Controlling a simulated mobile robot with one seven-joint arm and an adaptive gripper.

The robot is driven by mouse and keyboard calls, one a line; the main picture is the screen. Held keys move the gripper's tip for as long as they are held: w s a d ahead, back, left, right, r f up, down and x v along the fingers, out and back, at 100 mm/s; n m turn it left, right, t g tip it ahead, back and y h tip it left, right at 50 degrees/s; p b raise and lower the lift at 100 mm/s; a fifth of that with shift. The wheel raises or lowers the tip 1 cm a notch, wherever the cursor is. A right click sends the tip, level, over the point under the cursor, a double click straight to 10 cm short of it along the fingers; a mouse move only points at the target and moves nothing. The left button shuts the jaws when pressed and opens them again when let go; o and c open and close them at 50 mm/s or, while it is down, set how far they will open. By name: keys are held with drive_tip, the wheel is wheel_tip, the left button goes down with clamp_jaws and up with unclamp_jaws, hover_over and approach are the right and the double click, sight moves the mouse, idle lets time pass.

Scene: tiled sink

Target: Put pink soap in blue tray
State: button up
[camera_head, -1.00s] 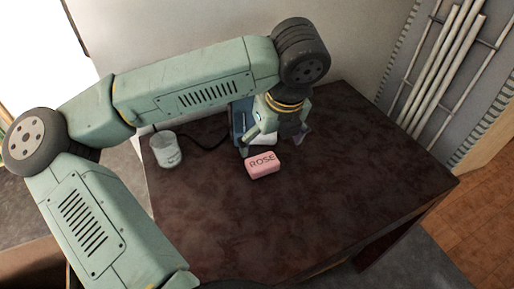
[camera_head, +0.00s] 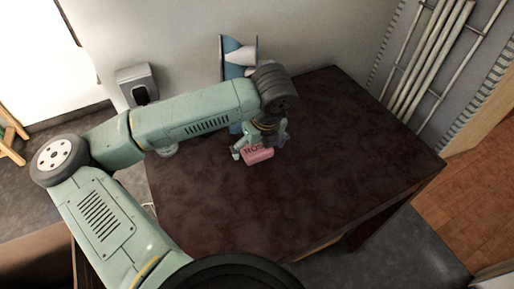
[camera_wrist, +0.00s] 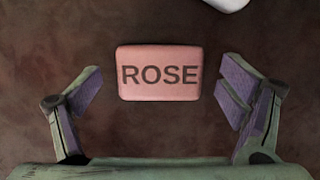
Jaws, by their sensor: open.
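The pink soap (camera_head: 258,156), a rounded bar marked "ROSE", lies on the dark brown tabletop. In the wrist view the soap (camera_wrist: 159,73) is centred between the fingers, with a gap on each side. My gripper (camera_wrist: 160,85) is open and points down at it. In the head view my gripper (camera_head: 261,146) is over the soap, partly covering it. A blue piece (camera_head: 236,128) shows behind my arm at the back of the table. It is mostly hidden, so I cannot tell whether it is the tray.
A blue and white object (camera_head: 238,55) stands by the back wall, partly behind my arm. A clear glass (camera_head: 168,150) is mostly covered by my arm. A white object (camera_wrist: 228,4) lies just beyond the soap. The tabletop (camera_head: 330,150) is clear to the right.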

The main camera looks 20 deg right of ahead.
sight(258, 148)
drive_tip(key=c, duration=1.5)
drive_tip(key=shift+o, duration=0.2)
drive_tip(key=shift+r, duration=0.1)
drive_tip(key=shift+r+b, duration=0.4)
drive_tip(key=shift+r, duration=0.15)
wheel_tip(258, 148, up, 2)
drive_tip(key=shift+b, duration=0.45)
drive_tip(key=s+a+b, duration=0.1)
drive_tip(key=s+b, duration=0.2)
drive_tip(key=s, duration=0.1)
drive_tip(key=s+a+b, duration=0.2)
drive_tip(key=s, duration=0.3)
drive_tip(key=s+a+r+b, duration=0.1)
drive_tip(key=s+a+b, duration=0.1)
drive_tip(key=s+b, duration=0.1)
drive_tip(key=shift+s+b, duration=0.35)
drive_tip(key=shift+s, duration=0.5)
drive_tip(key=shift+s+a+r+b, duration=0.15)
drive_tip(key=shift+s+r+b, duration=0.15)
drive_tip(key=shift+s+b, duration=0.3)
drive_tip(key=shift+s, duration=0.2)
